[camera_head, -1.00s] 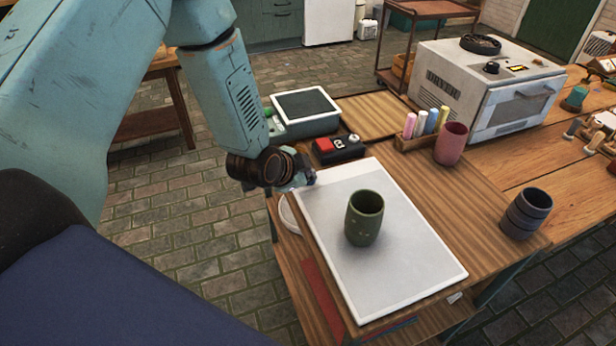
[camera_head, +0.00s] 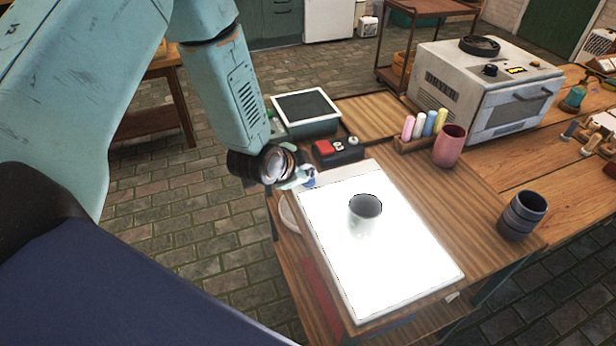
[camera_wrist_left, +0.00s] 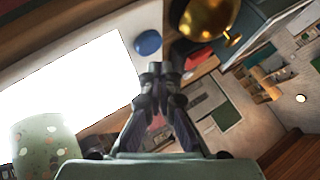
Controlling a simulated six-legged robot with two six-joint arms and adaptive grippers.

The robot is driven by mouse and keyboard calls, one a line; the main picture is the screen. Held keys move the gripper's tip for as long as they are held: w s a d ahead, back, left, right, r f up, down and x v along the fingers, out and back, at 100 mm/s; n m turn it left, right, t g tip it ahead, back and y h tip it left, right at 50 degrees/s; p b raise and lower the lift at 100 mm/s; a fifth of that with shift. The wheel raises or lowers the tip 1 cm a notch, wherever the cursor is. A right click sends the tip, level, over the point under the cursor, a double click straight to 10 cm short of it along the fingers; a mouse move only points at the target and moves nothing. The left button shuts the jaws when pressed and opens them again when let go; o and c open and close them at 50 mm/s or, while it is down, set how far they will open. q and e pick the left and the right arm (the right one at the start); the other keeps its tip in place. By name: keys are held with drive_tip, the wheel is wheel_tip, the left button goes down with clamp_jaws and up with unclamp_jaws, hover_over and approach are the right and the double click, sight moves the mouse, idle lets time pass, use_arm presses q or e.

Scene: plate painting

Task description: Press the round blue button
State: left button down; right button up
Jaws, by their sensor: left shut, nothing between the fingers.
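The round blue button (camera_wrist_left: 148,42) shows in the left wrist view at the corner of the white panel (camera_wrist_left: 70,88), just beyond and left of my left fingertips (camera_wrist_left: 157,72). The fingers are shut and empty. In the head view my left gripper (camera_head: 300,179) is low beside the back-left corner of the panel (camera_head: 395,270) and mostly covers the button there. I cannot tell whether the fingers touch it. The panel glows bright white. A cup (camera_head: 364,222) stands on it, pale in the head view and speckled in the wrist view. My right gripper is not in view.
A pink cup (camera_head: 449,146), a dark cup (camera_head: 523,215) and an oven (camera_head: 486,88) stand to the right. Bare wood separates the panel from the dark cup.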

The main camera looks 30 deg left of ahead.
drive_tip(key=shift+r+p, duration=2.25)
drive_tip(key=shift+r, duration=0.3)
